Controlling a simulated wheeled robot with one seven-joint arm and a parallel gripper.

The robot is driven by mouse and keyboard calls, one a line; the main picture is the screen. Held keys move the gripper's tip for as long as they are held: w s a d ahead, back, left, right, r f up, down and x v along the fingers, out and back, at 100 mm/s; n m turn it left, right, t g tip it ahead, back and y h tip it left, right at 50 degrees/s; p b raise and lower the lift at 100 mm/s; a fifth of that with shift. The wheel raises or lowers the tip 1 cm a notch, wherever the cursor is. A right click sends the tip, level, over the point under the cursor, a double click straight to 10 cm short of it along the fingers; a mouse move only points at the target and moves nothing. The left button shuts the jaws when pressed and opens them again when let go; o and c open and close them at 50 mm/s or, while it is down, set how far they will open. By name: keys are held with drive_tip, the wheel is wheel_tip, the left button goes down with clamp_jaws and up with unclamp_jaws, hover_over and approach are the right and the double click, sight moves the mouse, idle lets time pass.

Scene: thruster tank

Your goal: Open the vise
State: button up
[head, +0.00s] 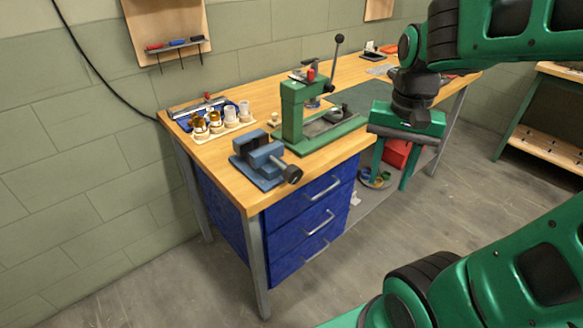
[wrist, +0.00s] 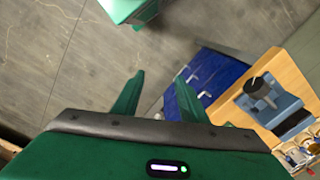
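The blue vise (head: 255,163) sits on the front left corner of the wooden workbench (head: 230,172). Its dark round handle (head: 292,174) faces the bench's front edge. The vise (wrist: 284,113) also shows at the right of the wrist view, with the handle (wrist: 258,87) toward the camera. I cannot tell how wide the jaw gap is. My gripper (head: 391,176) is to the right of the vise, apart from it, in front of the bench, pointing down. Its two green fingers (wrist: 158,86) are spread, with nothing between them.
A green arbor press (head: 292,115) stands on the bench just right of the vise. A holder with several small cups (head: 222,126) is behind it. Blue drawers (head: 315,215) with metal handles are under the bench top. The floor (head: 170,285) in front is clear.

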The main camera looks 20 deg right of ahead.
drive_tip(key=w+a+r+m, duration=0.3)
drive_tip(key=w+a, duration=0.5)
drive_tip(key=w, duration=0.2)
drive_tip(key=m, duration=0.2)
approach(292, 167)
drive_tip(key=shift+a+m, duration=0.1)
drive_tip(key=shift+m, duration=0.2)
drive_tip(key=shift+f, duration=0.35)
wheel_tip(292, 167, down, 10)
drive_tip(key=shift+r, duration=0.1)
drive_tip(key=c, duration=0.9)
